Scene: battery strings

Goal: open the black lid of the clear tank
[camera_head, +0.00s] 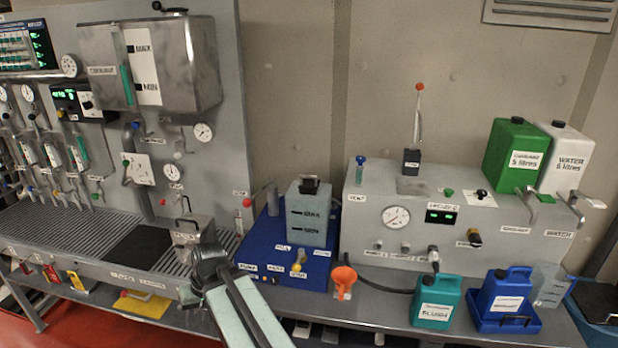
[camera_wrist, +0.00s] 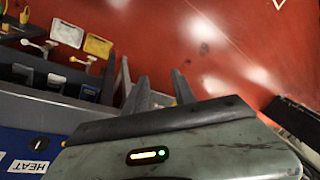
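The clear tank (camera_head: 307,222) stands upright on a blue unit, with dark level marks on its front. A small black lid (camera_head: 310,186) sits on its top and looks closed. My arm rises from the bottom of the head view, and its end is left of and below the tank, in front of the bench. In the wrist view my gripper (camera_wrist: 161,88) shows two dark fingers spread apart with nothing between them. It points toward the red floor, and neither tank nor lid shows there.
The blue unit (camera_head: 262,245) has valves and labels. A clear cylinder (camera_head: 272,199) stands left of the tank. An orange funnel (camera_head: 343,278), a teal jug (camera_head: 436,302) and a blue jug (camera_head: 503,292) are to the right. A grey metal box (camera_head: 192,231) with a handle stands left.

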